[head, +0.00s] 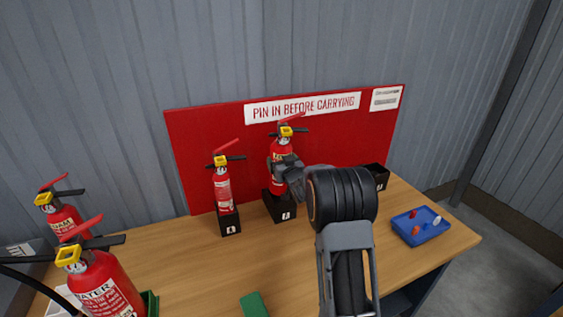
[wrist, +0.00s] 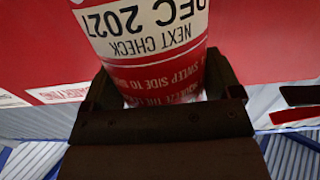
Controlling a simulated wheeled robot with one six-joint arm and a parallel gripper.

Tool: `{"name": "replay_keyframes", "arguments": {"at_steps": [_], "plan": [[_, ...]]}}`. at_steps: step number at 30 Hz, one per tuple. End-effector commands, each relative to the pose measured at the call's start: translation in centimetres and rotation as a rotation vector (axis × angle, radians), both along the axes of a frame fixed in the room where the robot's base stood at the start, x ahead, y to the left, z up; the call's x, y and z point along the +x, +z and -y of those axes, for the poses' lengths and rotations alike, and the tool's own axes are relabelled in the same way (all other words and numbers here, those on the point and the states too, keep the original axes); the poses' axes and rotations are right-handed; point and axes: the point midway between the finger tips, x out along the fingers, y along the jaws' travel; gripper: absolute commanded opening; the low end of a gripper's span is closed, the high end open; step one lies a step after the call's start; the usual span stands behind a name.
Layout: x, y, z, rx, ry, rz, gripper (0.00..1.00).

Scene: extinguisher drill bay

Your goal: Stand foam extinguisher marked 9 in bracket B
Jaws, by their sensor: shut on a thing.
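My gripper (head: 287,166) is shut on the body of a red extinguisher (head: 277,150) with a yellow collar and red lever. This extinguisher looks upright, its base at or in the middle black bracket (head: 285,210); I cannot tell whether it is fully seated. In the wrist view the dark jaws close around the extinguisher (wrist: 145,35), whose upside-down label reads "NEXT CHECK DEC 2027". Its type and number are not readable. Another black bracket (head: 229,224) to the left holds a second extinguisher (head: 222,188). The bracket letters are too small to read. A third bracket (head: 377,174) is partly behind my arm.
A foam extinguisher (head: 62,222) and a water extinguisher (head: 100,285) stand at the left. A blue tray (head: 420,237) with small coloured pieces is at the right, a green block (head: 253,305) in front. The red board (head: 185,140) stands behind the brackets.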

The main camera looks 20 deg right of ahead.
Motion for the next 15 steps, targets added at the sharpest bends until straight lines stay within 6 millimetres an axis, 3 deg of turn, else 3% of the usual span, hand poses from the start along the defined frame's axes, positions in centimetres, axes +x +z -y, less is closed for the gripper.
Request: {"name": "replay_keyframes", "arguments": {"at_steps": [15], "plan": [[-0.03, -0.08, -0.02, -0.002, 0.001, -0.058, 0.01]]}}
